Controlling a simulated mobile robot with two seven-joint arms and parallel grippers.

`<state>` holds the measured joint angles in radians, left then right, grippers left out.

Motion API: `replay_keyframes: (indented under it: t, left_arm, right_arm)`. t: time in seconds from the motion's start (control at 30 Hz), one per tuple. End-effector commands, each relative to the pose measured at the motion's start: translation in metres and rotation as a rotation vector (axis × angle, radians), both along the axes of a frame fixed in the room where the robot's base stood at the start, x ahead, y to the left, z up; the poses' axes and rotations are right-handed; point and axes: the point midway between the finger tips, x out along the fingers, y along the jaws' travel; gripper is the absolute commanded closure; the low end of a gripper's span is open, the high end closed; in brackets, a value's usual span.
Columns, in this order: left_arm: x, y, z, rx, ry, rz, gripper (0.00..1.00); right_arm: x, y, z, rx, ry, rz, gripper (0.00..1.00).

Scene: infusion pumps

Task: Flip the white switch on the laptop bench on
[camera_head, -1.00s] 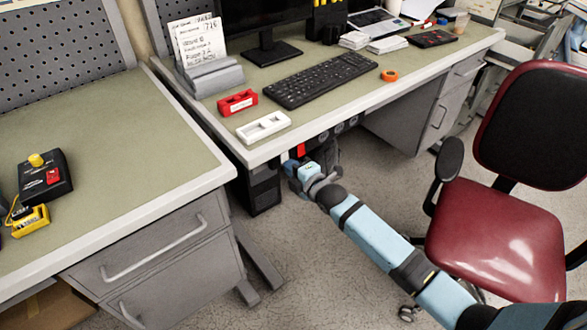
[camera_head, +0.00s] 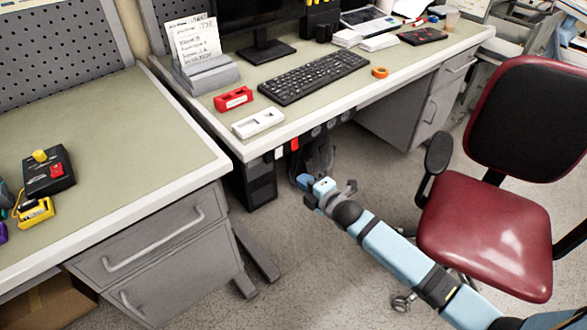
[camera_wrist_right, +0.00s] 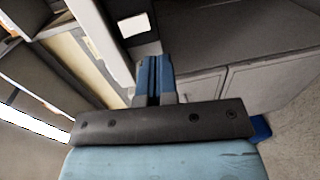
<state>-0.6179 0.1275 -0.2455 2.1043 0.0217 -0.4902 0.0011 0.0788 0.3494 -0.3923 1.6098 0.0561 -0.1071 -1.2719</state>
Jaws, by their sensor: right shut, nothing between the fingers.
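The laptop bench (camera_head: 300,125) is the green-topped desk with the laptop (camera_head: 367,20) at its back. A small white part, apparently the white switch (camera_head: 279,153), hangs under its front edge, left of a similar red one (camera_head: 294,144). Whether it is on or off is too small to tell. In the right wrist view a white square (camera_wrist_right: 132,25), possibly the same switch, is ahead of the fingertips and apart from them. My right gripper (camera_head: 306,183) is shut and empty, below and right of the white part; its blue fingers (camera_wrist_right: 153,72) show in the wrist view. My left gripper is not visible.
A white holder (camera_head: 258,122), a red holder (camera_head: 233,98) and a keyboard (camera_head: 313,77) lie on the bench. A black box (camera_head: 257,182) stands under it. A red chair (camera_head: 485,235) is right of my arm. A second bench (camera_head: 110,140) is at left.

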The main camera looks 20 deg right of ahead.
Motion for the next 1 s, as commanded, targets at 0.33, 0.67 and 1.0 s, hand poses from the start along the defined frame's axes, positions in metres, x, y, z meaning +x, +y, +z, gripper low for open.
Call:
replay_keyframes:
  t: [0.33,0.67,1.0]
  left_arm:
    - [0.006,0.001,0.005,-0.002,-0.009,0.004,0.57]
    - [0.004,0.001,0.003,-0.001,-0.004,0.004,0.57]
    - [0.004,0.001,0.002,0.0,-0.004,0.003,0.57]
  right_arm:
    - [-0.044,-0.016,-0.005,0.0,-0.001,0.0,1.0]
    - [-0.046,-0.017,-0.006,0.0,-0.001,-0.001,1.0]
    - [-0.046,-0.017,-0.006,0.001,0.0,-0.001,1.0]
